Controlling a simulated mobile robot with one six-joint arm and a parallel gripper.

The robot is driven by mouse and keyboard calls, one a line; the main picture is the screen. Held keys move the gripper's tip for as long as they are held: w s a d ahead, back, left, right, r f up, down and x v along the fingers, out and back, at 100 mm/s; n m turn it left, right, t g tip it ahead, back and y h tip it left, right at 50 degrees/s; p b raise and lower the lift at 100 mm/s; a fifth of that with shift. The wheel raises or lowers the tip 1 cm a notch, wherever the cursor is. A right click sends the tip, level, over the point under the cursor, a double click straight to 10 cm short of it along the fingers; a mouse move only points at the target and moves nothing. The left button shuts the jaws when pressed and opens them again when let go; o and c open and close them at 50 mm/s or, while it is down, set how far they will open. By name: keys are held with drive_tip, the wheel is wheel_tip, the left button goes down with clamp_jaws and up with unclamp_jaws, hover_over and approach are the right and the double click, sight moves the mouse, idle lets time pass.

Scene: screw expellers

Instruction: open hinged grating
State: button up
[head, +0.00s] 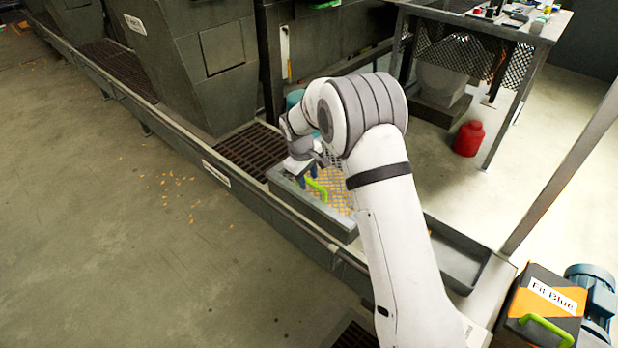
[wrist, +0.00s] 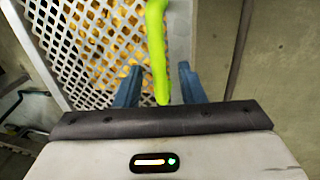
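The grating is a pale diamond-mesh panel (head: 338,186) over a grey trough in the head view, with orange bits showing through it. It appears to lie low in the trough frame; its exact tilt is hard to tell. A bright green handle (head: 317,188) is on it. In the wrist view the mesh (wrist: 88,45) fills the upper left, and the green handle (wrist: 157,50) runs down between my two blue fingers. My gripper (head: 308,175) is at the handle. In the wrist view my gripper (wrist: 159,88) is open, with visible gaps beside the handle.
A grey trough wall (head: 320,213) borders the mesh. Dark slatted grates (head: 252,150) lie to its left, by a large grey machine (head: 190,60). A red canister (head: 468,138) and a table (head: 480,25) stand behind right. An orange-black motor unit (head: 545,305) is front right.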

clamp_jaws()
idle(0.3)
